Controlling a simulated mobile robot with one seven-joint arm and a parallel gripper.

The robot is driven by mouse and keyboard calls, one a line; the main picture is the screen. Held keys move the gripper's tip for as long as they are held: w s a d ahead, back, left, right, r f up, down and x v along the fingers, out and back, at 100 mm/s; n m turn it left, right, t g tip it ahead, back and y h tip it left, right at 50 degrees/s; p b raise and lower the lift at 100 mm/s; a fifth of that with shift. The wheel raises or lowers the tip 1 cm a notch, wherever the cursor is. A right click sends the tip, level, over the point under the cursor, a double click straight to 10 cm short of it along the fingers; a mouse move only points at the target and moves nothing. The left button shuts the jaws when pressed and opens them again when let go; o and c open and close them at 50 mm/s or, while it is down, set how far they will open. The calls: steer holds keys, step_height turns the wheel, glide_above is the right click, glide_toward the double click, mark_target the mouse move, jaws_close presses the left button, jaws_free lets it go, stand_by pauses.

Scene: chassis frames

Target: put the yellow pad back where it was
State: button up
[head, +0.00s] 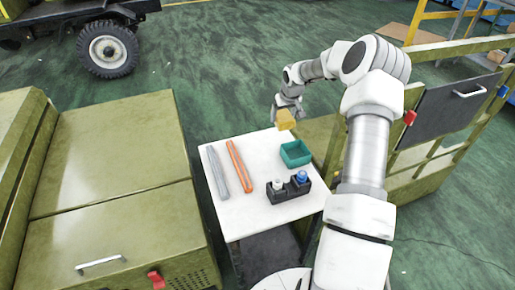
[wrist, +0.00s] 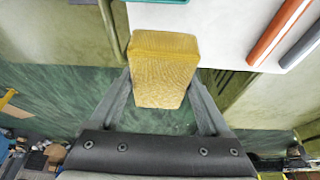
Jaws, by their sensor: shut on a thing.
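The yellow pad (head: 285,119) is a small block with a textured face. My gripper (head: 284,110) is shut on it. In the head view the pad appears at the far edge of the white table (head: 223,219), to the right of the orange bar, and seems held in the air. In the wrist view the pad (wrist: 164,70) sits between the two grey fingers (wrist: 160,92), with the table's edge beyond it. The pad's exact height above the table cannot be told.
On the table are a grey bar (head: 217,172), an orange bar (head: 240,166), a green open tray (head: 296,153) and a black holder (head: 283,193) with a white-topped and a blue-topped item. Green cabinets (head: 110,150) stand left. A green railed structure (head: 430,150) stands right. The table's middle is bare.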

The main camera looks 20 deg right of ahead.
steer(key=shift+w+d+r+n+y, duration=0.15)
steer(key=shift+w+d, duration=0.2)
steer(key=shift+d, duration=0.15)
steer(key=shift+w+d+r+n+y, duration=0.15)
steer(key=shift+w+d, duration=0.15)
steer(key=shift+d, duration=0.15)
steer(key=b, duration=0.2)
glide_above(256, 145)
steer(key=s, duration=0.1)
steer(key=f, duration=0.6)
steer(key=shift+s+d+f, duration=0.15)
steer(key=shift+d+f, duration=0.05)
steer(key=shift+f, duration=0.2)
steer(key=shift+a+f, duration=0.1)
steer(key=shift+f, duration=0.15)
step_height(256, 145, down, 4)
steer(key=shift+r, duration=0.2)
steer(key=o, duration=1)
steer(key=shift+r, duration=0.1)
